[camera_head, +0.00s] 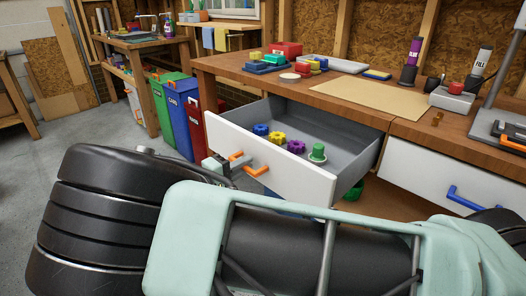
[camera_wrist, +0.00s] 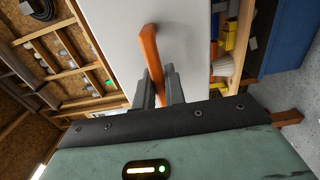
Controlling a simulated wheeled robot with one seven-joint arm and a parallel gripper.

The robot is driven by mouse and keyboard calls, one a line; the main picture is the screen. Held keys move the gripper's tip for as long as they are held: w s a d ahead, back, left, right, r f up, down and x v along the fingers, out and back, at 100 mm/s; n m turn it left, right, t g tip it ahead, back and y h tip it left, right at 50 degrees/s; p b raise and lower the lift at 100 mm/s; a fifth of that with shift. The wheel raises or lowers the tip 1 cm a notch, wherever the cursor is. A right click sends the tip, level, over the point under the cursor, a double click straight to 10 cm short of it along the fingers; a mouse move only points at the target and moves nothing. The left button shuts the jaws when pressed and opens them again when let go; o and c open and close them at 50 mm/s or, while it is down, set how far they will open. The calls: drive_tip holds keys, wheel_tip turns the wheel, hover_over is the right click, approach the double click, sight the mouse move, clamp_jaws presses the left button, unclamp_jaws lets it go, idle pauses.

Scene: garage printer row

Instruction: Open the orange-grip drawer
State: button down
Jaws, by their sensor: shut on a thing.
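The drawer (camera_head: 265,160) with the orange grip stands pulled out from under the workbench, its white front well forward of the bench edge. Its grey inside shows, with blue, yellow and purple knob-like pieces and a green piece in it. The orange grip (camera_head: 250,164) is on the white front; it also shows in the wrist view (camera_wrist: 151,55). My gripper (camera_wrist: 160,85) is shut on the orange grip, with a dark finger on each side. In the head view my gripper (camera_head: 222,165) is at the left part of the grip, partly hidden by my arm.
A second white drawer front with a blue grip (camera_head: 465,200) is at the right, shut. The workbench top (camera_head: 230,65) holds coloured blocks, bottles and a tan mat (camera_head: 385,97). Green, blue and red bins (camera_head: 175,115) stand at the left. Open floor (camera_head: 40,170) lies farther left.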

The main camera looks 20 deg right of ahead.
drive_tip(key=v, duration=0.6)
drive_tip(key=c, duration=1.5)
unclamp_jaws()
drive_tip(key=shift+o, duration=0.2)
drive_tip(key=shift+a, duration=0.1)
drive_tip(key=v, duration=1.7)
drive_tip(key=shift+a+r, duration=0.1)
drive_tip(key=shift+a, duration=0.05)
